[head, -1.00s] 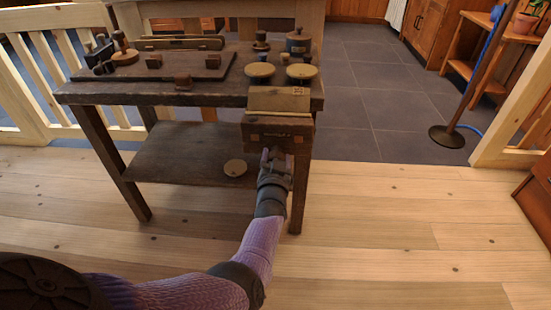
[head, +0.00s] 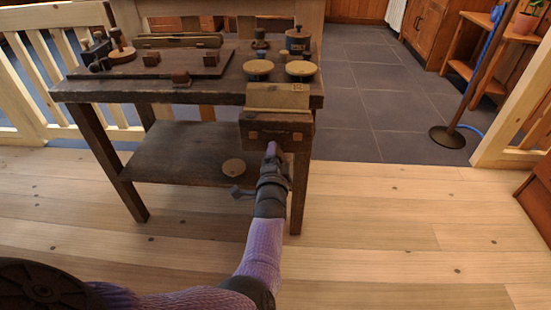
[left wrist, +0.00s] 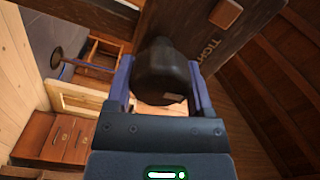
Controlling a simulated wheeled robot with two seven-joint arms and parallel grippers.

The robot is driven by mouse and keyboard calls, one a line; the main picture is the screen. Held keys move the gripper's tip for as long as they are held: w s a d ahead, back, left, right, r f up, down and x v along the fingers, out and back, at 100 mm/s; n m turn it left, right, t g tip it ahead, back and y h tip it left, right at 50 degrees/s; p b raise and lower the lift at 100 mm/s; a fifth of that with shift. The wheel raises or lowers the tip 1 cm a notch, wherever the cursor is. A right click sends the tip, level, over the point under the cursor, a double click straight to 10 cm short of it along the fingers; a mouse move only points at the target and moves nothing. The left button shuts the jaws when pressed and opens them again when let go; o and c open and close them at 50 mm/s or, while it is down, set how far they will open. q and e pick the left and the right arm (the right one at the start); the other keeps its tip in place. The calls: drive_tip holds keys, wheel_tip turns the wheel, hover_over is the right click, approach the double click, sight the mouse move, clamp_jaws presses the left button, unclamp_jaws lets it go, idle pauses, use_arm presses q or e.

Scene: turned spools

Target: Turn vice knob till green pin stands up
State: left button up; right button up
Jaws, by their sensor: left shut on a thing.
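The wooden vice (head: 277,128) sits at the front right edge of the dark workbench. It has a pale wooden top and a dark front jaw. My left gripper (head: 272,158) is at the lower front of this jaw, its fingers seen nearly edge-on. In the left wrist view, its two purple fingers are shut on a dark rounded knob (left wrist: 160,75), with the vice's lettered dark wood (left wrist: 222,18) behind it. In the head view the knob is hidden by my gripper. I cannot make out a green pin in any view. My right gripper is not in view.
A round disc (head: 233,167) lies on the lower shelf. The plank floor (head: 400,230) at right is clear.

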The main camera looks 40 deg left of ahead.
use_arm(q)
drive_tip(key=m+b, duration=0.1)
drive_tip(key=m, duration=0.1)
drive_tip(key=f+m+b, duration=0.1)
drive_tip(key=m, duration=0.2)
drive_tip(key=shift+d, duration=0.2)
drive_tip(key=shift+m+b, duration=0.65)
drive_tip(key=shift+m, duration=1.05)
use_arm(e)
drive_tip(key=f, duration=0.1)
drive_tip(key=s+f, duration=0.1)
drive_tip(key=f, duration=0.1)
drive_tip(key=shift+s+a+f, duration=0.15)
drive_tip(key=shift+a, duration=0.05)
use_arm(q)
drive_tip(key=shift+m, duration=0.4)
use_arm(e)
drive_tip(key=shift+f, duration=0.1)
use_arm(q)
drive_tip(key=shift+s, duration=0.1)
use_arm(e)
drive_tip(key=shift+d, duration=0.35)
use_arm(q)
drive_tip(key=o, duration=1.2)
drive_tip(key=shift+r, duration=0.15)
drive_tip(key=shift+o, duration=0.2)
drive_tip(key=shift+r, duration=0.1)
drive_tip(key=shift+a, duration=0.1)
